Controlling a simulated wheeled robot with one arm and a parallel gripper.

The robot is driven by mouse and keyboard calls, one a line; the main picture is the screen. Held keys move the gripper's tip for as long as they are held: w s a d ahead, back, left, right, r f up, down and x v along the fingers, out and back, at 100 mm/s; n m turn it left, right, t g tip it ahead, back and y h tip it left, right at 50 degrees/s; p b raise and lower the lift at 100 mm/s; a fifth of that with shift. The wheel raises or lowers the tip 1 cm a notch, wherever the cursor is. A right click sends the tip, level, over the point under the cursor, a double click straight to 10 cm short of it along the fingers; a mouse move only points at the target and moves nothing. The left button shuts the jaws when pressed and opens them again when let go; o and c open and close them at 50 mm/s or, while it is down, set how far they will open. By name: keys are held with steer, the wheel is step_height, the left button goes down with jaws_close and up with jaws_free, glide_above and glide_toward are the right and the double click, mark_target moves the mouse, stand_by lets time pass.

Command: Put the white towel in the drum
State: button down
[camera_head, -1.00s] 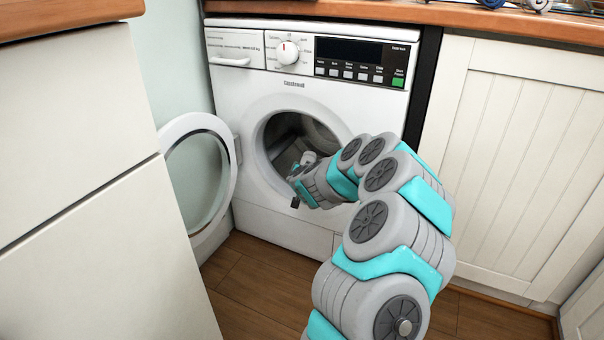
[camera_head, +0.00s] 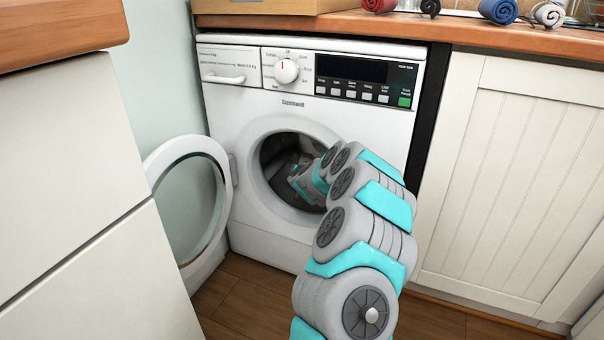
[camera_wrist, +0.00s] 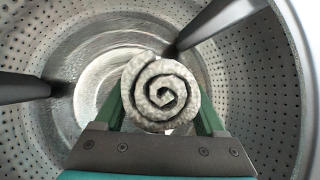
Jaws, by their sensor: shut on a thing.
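The washing machine's drum shows in the head view (camera_head: 275,180) as a dark round opening. In the wrist view the perforated metal drum (camera_wrist: 245,85) surrounds my gripper (camera_wrist: 160,112). Its green fingers are shut on a rolled white towel (camera_wrist: 160,88), seen end-on as a spiral. The towel is inside the drum, in front of its shiny back wall. In the head view my arm reaches through the opening, and the gripper and held towel cannot be made out. Whether the towel touches the drum wall cannot be told.
The round door (camera_head: 190,205) stands open at the left. Dark drum paddles (camera_wrist: 22,88) project inward. Rolled red (camera_head: 379,4), blue (camera_head: 499,10) and white (camera_head: 548,14) towels lie on the wooden counter (camera_head: 450,30). Cabinets flank the machine.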

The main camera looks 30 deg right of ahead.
steer(key=shift+w+d, duration=0.1)
steer(key=shift+w, duration=0.1)
jaws_free()
steer(key=shift+s, duration=0.1)
steer(key=p+v, duration=0.1)
steer(key=v, duration=0.6)
steer(key=shift+s+r, duration=0.2)
steer(key=shift+s, duration=0.1)
stand_by(0.8)
